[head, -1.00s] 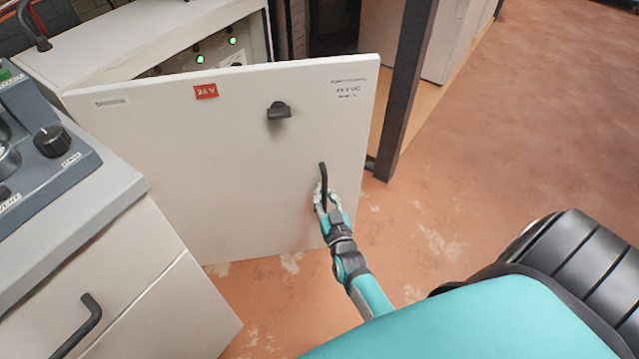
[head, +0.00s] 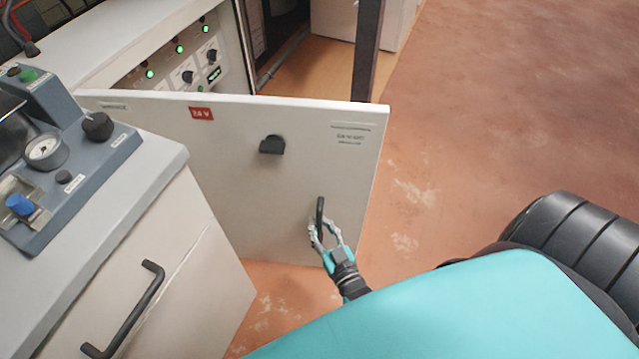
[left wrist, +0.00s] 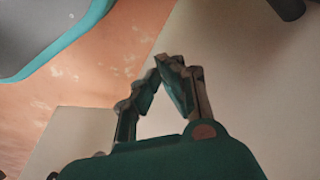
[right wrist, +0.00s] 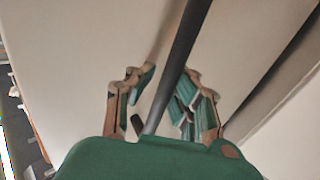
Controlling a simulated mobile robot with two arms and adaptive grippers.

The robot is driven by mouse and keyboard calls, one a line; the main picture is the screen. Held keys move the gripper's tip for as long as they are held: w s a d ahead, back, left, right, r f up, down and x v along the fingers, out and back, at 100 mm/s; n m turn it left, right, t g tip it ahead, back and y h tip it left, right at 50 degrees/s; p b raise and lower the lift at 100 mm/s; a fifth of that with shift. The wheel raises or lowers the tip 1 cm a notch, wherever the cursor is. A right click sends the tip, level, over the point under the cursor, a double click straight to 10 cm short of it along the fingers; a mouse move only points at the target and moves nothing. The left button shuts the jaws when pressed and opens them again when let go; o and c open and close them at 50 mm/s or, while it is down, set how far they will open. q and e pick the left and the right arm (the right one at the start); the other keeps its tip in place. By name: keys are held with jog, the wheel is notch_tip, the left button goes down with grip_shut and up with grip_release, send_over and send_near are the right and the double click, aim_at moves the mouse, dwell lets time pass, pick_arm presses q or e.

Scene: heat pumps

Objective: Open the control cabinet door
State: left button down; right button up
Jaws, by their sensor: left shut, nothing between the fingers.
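The white control cabinet door (head: 225,150) stands partly open, with a red 24 V label (head: 201,114) and a black latch knob (head: 271,145). Its black bar handle (head: 320,207) is low on the right side. My right gripper (head: 321,228) is at this handle with a finger on either side. In the right wrist view the handle bar (right wrist: 181,50) runs between the fingers of my right gripper (right wrist: 168,85). My left gripper shows only in the left wrist view (left wrist: 160,70), shut and empty, above pale panels and the floor.
Inside the cabinet, a panel (head: 170,67) carries green lights and knobs. A grey console (head: 70,150) sits on a white unit with a black handle (head: 125,310) at left. A dark post (head: 368,50) stands behind the door. The reddish floor (head: 500,110) is clear at right.

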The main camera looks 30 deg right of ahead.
jog(key=o, duration=0.4)
jog(key=shift+d+f, duration=0.15)
jog(key=shift+o, duration=0.4)
jog(key=s+a, duration=0.1)
jog(key=s, duration=1.1)
jog(key=shift+a, duration=0.35)
jog(key=shift+w, duration=0.1)
